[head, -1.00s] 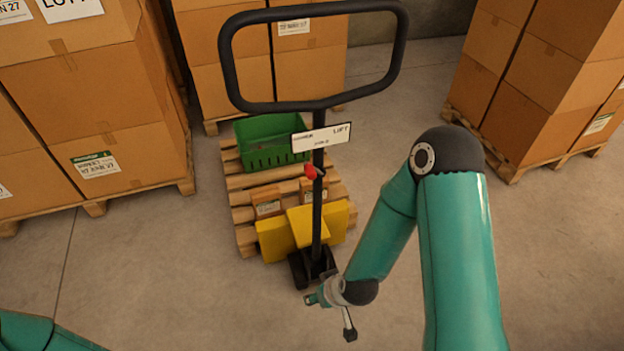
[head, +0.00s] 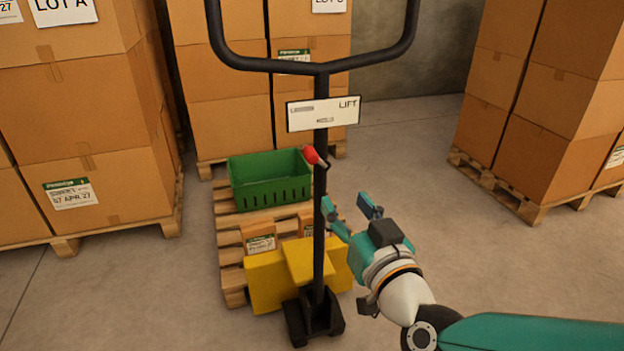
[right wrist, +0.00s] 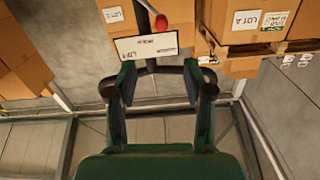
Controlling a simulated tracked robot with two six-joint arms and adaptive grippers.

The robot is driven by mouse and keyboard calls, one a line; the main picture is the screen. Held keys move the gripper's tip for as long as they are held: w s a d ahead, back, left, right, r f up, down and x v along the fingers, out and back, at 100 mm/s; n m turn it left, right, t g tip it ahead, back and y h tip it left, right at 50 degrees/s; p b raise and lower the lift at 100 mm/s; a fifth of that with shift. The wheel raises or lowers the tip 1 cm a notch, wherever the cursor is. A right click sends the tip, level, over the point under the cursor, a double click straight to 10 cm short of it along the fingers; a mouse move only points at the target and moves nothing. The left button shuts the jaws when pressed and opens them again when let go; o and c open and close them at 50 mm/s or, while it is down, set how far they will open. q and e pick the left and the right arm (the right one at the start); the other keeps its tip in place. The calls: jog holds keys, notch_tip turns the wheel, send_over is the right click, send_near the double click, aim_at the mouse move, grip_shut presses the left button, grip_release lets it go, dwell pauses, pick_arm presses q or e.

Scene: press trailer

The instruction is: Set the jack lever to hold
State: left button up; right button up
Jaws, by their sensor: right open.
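The jack lever, with a red knob (head: 313,156), sits on the pallet jack's black post (head: 319,215), just below a white label plate (head: 323,114). The plate reads LIFT at its right; its smaller words are too small to read surely. My right gripper (head: 349,213) is open and empty, right of the post and below the knob. In the right wrist view the red knob (right wrist: 161,22) and the plate (right wrist: 146,46) lie beyond the open fingers (right wrist: 158,92), apart from them. My left gripper is not in view.
The jack's black loop handle (head: 320,68) rises above the plate. Its yellow body (head: 267,283) stands at a wooden pallet (head: 228,237) bearing a green crate (head: 270,195) and small boxes. Stacked cartons stand left (head: 90,140), behind and right (head: 540,150).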

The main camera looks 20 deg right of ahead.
jog(key=p, duration=0.8)
send_near(314, 160)
jog(key=w, duration=0.7)
jog(key=w+d, duration=0.1)
jog(key=w, duration=0.3)
grip_shut()
